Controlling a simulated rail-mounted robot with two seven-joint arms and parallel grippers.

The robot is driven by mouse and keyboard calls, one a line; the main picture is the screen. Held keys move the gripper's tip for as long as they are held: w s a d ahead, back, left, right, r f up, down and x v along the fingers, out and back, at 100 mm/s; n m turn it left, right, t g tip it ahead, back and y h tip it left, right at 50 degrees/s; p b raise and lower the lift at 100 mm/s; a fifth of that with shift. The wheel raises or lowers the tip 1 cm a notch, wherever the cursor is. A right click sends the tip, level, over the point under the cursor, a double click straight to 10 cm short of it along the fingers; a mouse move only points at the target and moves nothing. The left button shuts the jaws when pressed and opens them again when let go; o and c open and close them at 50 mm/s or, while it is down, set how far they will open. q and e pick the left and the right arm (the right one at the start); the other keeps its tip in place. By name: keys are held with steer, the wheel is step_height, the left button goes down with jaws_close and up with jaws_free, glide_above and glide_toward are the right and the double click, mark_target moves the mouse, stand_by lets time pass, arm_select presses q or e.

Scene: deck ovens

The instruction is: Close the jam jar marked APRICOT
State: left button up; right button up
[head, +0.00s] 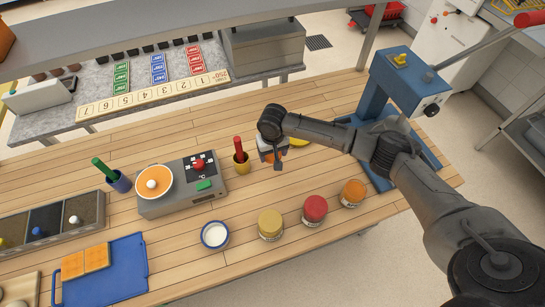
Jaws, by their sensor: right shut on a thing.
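Three jars stand in a slanting row on the wooden table: one yellow-topped (270,224), one red-topped (315,208) and one orange-topped (352,193). Their labels are too small to read, so I cannot tell which is marked APRICOT. My right gripper (274,158) is beyond the jars, low over the table, right of the red-handled tool's pot. It is shut on a small orange thing (283,155), mostly hidden by the fingers; I cannot tell if it is a lid. A yellow thing (300,141) shows partly behind my right arm. My left gripper is not in view.
A blue press (390,80) stands at the right. Bare wood lies between gripper and jars.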

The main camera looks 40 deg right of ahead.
steer(key=s+d+r+p, duration=0.1)
steer(key=s+d+r, duration=0.5)
steer(key=s, duration=0.4)
steer(key=shift+r, duration=0.35)
